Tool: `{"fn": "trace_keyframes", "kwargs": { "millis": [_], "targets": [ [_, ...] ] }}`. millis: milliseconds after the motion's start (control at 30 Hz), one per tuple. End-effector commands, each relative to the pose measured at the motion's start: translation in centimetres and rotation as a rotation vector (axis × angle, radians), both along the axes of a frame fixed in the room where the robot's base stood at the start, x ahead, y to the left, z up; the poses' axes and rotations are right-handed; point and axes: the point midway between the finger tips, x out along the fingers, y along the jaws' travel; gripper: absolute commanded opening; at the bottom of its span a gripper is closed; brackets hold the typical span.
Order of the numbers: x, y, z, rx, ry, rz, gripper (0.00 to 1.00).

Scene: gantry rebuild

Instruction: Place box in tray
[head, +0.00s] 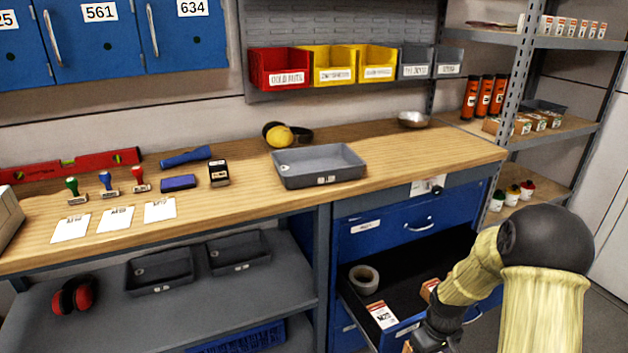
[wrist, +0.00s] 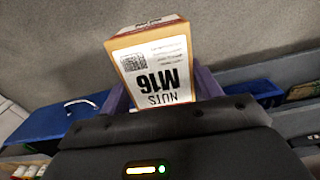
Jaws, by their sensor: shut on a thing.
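An orange and white box (wrist: 155,62) labelled "M16 NUTS" is held between the two purple fingers of my gripper (wrist: 163,92) in the wrist view. My gripper is shut on it. In the head view my dark wrist is at the bottom edge, low in front of the open drawer, and the held box is mostly out of frame there. A grey tray (head: 318,162) sits on the wooden workbench, up and left of my arm. It looks empty.
The blue drawer (head: 400,276) stands open, with a tape roll (head: 364,279) and boxes (head: 382,315) inside. On the workbench (head: 430,147) are a yellow-cupped ear defender (head: 279,136), a metal bowl (head: 412,119), stamps and cards. Bare bench lies right of the tray.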

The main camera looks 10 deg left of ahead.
Motion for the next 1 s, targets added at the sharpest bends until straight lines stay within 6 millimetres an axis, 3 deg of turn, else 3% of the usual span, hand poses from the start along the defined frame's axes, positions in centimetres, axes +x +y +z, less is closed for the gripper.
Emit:
{"fn": "trace_keyframes", "kwargs": {
  "millis": [567, 1000],
  "targets": [
    [2.0, -5.7, -5.6, 0.0, 0.0, -0.497, 0.26],
    [2.2, -6.5, -5.6, 0.0, -0.001, -0.568, 0.26]
  ]
}}
